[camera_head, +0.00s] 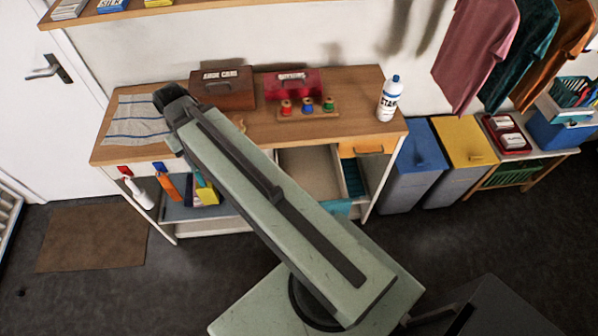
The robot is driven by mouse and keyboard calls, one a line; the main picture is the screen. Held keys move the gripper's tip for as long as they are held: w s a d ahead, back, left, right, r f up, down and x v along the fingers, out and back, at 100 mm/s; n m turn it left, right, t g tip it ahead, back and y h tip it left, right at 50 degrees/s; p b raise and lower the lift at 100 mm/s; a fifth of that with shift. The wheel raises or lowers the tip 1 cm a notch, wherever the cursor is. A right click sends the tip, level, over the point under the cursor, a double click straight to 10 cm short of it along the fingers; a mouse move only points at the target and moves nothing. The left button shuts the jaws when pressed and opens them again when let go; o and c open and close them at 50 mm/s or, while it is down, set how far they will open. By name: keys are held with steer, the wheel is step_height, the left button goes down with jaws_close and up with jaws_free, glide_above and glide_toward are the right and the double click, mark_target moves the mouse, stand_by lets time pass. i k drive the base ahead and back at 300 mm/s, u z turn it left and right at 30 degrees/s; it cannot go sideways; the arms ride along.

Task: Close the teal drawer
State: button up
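The teal drawer (338,207) is pulled out from the right half of the wooden-topped bench. Part of its teal front shows low beside my arm, and the arm hides the rest. A pale open interior lies behind it, with a dark teal part at its right side. My arm reaches from the lower middle up and left across the bench, ending in a dark joint over the left of the top. I cannot make out my gripper's fingers, so its distance from the drawer and its state are hidden.
An orange drawer front (361,147) is at the bench's upper right. A white bottle (389,99), red box (294,83), brown box (223,88) and striped cloth (137,120) stand or lie on top. Blue (413,165) and yellow (462,150) bins stand right. Dark floor is clear in front.

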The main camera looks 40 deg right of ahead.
mark_target(316, 169)
steer(key=z, duration=1.35)
steer(key=k, duration=1.85)
steer(key=u, duration=0.95)
steer(key=i, duration=1)
steer(key=z, duration=0.05)
